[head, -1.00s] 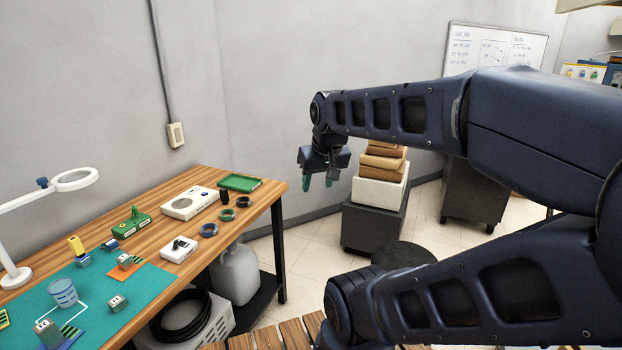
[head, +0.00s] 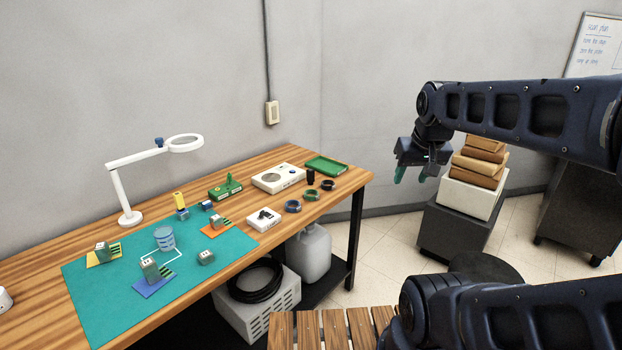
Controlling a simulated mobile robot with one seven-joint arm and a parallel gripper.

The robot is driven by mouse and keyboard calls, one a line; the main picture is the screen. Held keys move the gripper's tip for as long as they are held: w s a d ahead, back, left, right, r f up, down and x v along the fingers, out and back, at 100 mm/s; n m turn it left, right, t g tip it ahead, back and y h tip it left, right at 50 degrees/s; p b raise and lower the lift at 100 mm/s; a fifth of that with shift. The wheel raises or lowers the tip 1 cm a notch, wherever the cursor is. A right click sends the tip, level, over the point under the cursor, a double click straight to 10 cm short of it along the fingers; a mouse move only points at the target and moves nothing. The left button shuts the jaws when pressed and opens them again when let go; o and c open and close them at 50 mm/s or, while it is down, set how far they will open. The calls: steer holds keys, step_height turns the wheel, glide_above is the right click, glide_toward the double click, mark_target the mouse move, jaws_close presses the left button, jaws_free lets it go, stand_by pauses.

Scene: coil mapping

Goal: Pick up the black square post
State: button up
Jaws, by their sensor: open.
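The black square post (head: 310,177) stands upright on the wooden workbench, toward its right end. It is small in the head view, between the white box with a round grille and the dark rings. My gripper (head: 411,176) hangs in the air to the right of the bench, fingers pointing down, with green fingertips. It is open and empty, well apart from the post.
Near the post are a green tray (head: 326,166), a white speaker-like box (head: 279,179) and several rings (head: 293,206). A teal mat (head: 110,290) with small blocks and a cup (head: 165,238) lies left. A magnifier lamp (head: 130,217) stands behind. Stacked boxes (head: 474,193) stand right.

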steer(key=shift+o, duration=0.4)
steer(key=w+a+r+n+g, duration=0.1)
steer(key=w+r+n, duration=0.15)
steer(key=w, duration=0.55)
steer(key=w+a+r+n, duration=0.2)
steer(key=w+n, duration=0.2)
steer(key=w, duration=0.4)
steer(key=n+g+h, duration=0.1)
steer(key=n+g, duration=0.2)
steer(key=n, duration=1.6)
glide_above(311, 177)
steer(key=a, duration=0.2)
step_height(311, 177, down, 27)
steer(key=shift+m, duration=0.25)
steer(key=f, duration=0.1)
steer(key=w+f, duration=0.1)
steer(key=f, duration=0.3)
steer(key=shift+w+d, duration=0.2)
steer(key=shift+d, duration=0.05)
steer(key=shift+w+d+f, duration=0.1)
steer(key=shift+d+f, duration=0.15)
steer(key=shift+f, duration=0.6)
steer(key=shift+w+d+f, duration=0.1)
steer(key=shift+d+f, duration=0.2)
steer(key=shift+f, duration=0.6)
steer(key=shift+d+f, duration=0.25)
steer(key=shift+f, duration=0.6)
steer(key=c, duration=1.1)
